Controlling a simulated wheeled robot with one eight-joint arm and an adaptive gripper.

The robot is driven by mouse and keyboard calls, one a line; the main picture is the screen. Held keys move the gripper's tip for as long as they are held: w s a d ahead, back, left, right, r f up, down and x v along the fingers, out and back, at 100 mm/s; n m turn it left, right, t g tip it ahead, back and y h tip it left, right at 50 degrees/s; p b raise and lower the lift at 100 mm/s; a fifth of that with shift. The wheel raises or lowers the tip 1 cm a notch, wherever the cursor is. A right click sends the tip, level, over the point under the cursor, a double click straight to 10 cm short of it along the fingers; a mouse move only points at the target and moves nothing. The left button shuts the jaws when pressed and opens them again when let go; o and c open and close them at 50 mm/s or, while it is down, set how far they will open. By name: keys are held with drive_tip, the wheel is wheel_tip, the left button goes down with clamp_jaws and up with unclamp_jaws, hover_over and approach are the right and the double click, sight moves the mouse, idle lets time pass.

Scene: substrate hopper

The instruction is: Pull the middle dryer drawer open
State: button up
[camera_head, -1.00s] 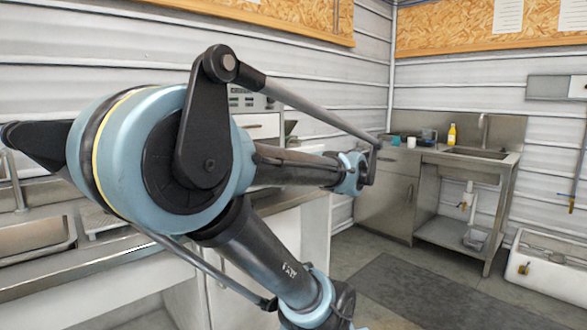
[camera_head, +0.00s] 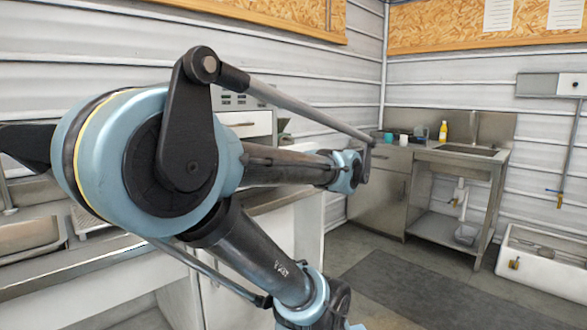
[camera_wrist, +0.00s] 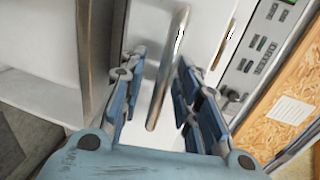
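The white dryer (camera_head: 258,125) stands behind my arm in the head view, with a vented panel and one pale drawer handle (camera_head: 238,124) showing; its lower drawers are hidden. In the wrist view, which is rotated, a long metal bar handle (camera_wrist: 167,70) on a white drawer front (camera_wrist: 150,25) runs between the fingers of my gripper (camera_wrist: 160,58). My gripper is open, one finger on each side of the bar. The right finger looks nearer to it; I cannot tell whether it touches. A second handle (camera_wrist: 222,45) lies farther right, beside the control panel (camera_wrist: 262,45). The drawer front looks closed.
A counter with a sink basin (camera_head: 30,235) is at the left. A steel sink unit (camera_head: 460,150) with a yellow bottle (camera_head: 443,131) stands at the back right. A white trough (camera_head: 545,258) is at the far right. The floor with a dark mat (camera_head: 430,290) is clear.

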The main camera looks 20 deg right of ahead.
drive_tip(key=shift+s+d, duration=0.1)
drive_tip(key=v, duration=1.1)
drive_tip(key=shift+s, duration=0.2)
idle(0.5)
drive_tip(key=shift+d, duration=0.1)
idle(0.3)
drive_tip(key=s+a+f+n+g, duration=0.1)
drive_tip(key=a+f+n+g, duration=0.1)
drive_tip(key=a+f+g, duration=0.45)
drive_tip(key=s+a+f+n+g, duration=0.1)
drive_tip(key=a+f+n, duration=0.15)
drive_tip(key=f, duration=0.65)
drive_tip(key=s+f+n+g+h, duration=0.2)
drive_tip(key=f+n+h, duration=0.2)
drive_tip(key=f, duration=0.3)
drive_tip(key=s+f+n+g+h, duration=0.2)
drive_tip(key=s+f+n+h, duration=0.1)
drive_tip(key=f, duration=0.4)
drive_tip(key=shift+s+f+n+h, duration=0.35)
drive_tip(key=shift+h, duration=0.05)
